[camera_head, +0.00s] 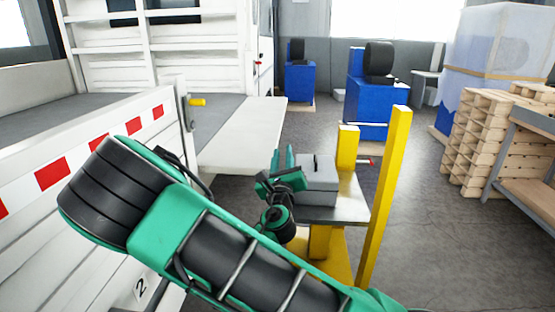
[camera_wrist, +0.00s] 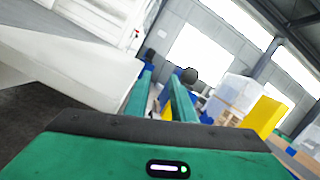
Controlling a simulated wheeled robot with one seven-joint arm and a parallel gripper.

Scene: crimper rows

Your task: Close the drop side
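The truck's white drop side (camera_head: 240,140) hangs outward from the grey bed, roughly level, beyond the latch post. In the wrist view the white drop side (camera_wrist: 75,70) fills the left, with its edge running down toward my gripper. My gripper (camera_head: 283,153) is just right of and nearer than the panel's near corner in the head view, apart from it as far as I can tell. In the wrist view the two green fingers of my gripper (camera_wrist: 160,76) stand apart with nothing between them.
A raised side with red-white marks (camera_head: 52,173) is at left. A yellow-framed stand (camera_head: 385,200) with a grey box (camera_head: 318,172) is close right of my gripper. Blue cabinets (camera_head: 378,108) and pallets (camera_head: 480,140) stand farther back.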

